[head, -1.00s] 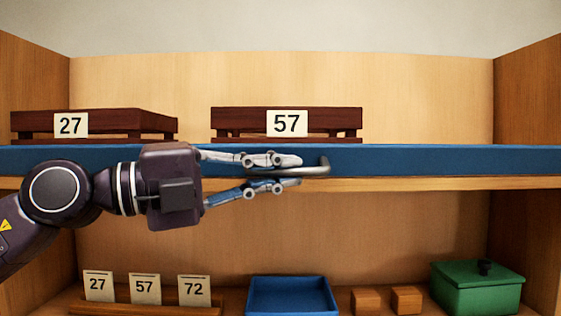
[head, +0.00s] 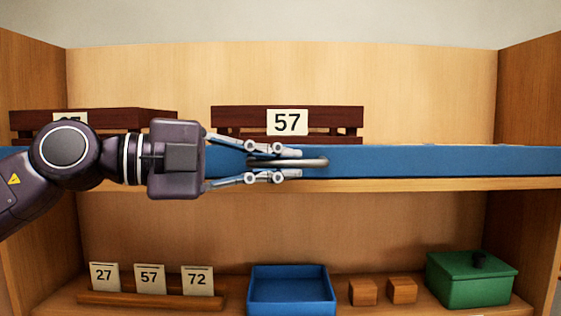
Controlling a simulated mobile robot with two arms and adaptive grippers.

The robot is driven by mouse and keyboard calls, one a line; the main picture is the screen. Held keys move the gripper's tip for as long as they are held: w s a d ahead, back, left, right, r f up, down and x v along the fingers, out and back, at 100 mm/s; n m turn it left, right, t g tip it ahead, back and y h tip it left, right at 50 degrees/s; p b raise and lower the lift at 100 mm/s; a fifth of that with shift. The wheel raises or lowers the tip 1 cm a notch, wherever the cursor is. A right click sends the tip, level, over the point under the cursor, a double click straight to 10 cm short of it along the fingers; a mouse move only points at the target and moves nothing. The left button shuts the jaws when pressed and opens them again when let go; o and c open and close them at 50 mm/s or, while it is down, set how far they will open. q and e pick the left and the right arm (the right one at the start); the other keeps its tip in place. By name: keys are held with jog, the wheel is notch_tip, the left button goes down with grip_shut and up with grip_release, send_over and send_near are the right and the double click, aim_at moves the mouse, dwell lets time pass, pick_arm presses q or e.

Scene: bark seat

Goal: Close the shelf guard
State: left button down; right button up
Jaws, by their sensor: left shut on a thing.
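The shelf guard (head: 430,160) is a long blue bar along the front edge of the upper shelf. A grey metal handle (head: 318,162) sticks out from its face near the middle. My left gripper (head: 294,164) comes in from the left, with one finger above the handle and one below it, shut on it. My left arm and gripper cover the guard's left part. My right gripper is not in view.
Dark red slatted crates stand on the upper shelf, one labelled 57 (head: 287,122) and one partly hidden at left. Below are number cards (head: 149,280) in a wooden holder, a blue tray (head: 291,309), wooden blocks (head: 363,292) and a green lidded box (head: 470,285).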

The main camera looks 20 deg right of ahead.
pick_arm(q)
jog(key=c, duration=2)
grip_release()
jog(key=a, duration=0.8)
jog(key=s+a+r, duration=0.1)
jog(key=a, duration=0.2)
jog(key=shift+s+a, duration=0.1)
jog(key=shift+a, duration=0.3)
